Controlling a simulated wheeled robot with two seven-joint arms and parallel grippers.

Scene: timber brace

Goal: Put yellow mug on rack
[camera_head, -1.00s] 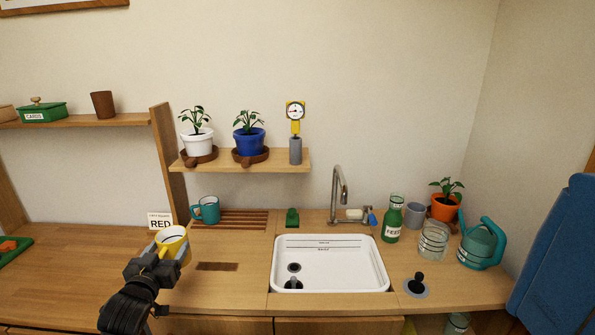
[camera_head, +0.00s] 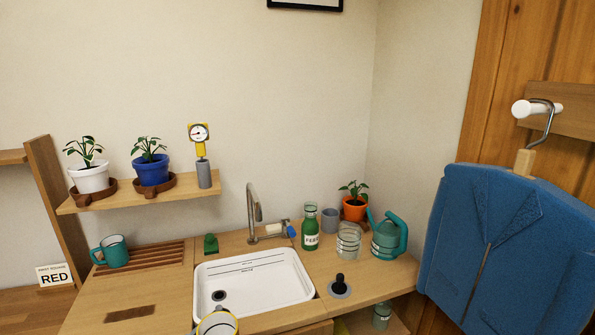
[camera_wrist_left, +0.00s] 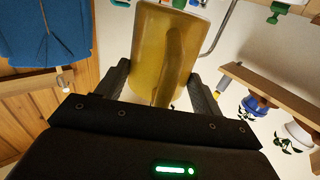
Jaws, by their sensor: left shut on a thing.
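The yellow mug (camera_head: 218,322) shows at the bottom edge of the head view, partly cut off, in front of the sink. In the left wrist view the yellow mug (camera_wrist_left: 165,50) fills the space between the fingers of my left gripper (camera_wrist_left: 160,88), which is shut on it. The slatted wooden rack (camera_head: 158,254) lies on the counter left of the sink, below the wall shelf. A teal mug (camera_head: 112,251) stands at the rack's left end; the slats to its right are bare. My right gripper is in neither view.
The white sink (camera_head: 285,267) and its tap (camera_head: 254,215) are right of the rack. A shelf (camera_head: 140,196) with two potted plants and a gauge overhangs the rack. A green bottle (camera_head: 310,230), jar and watering can crowd the right.

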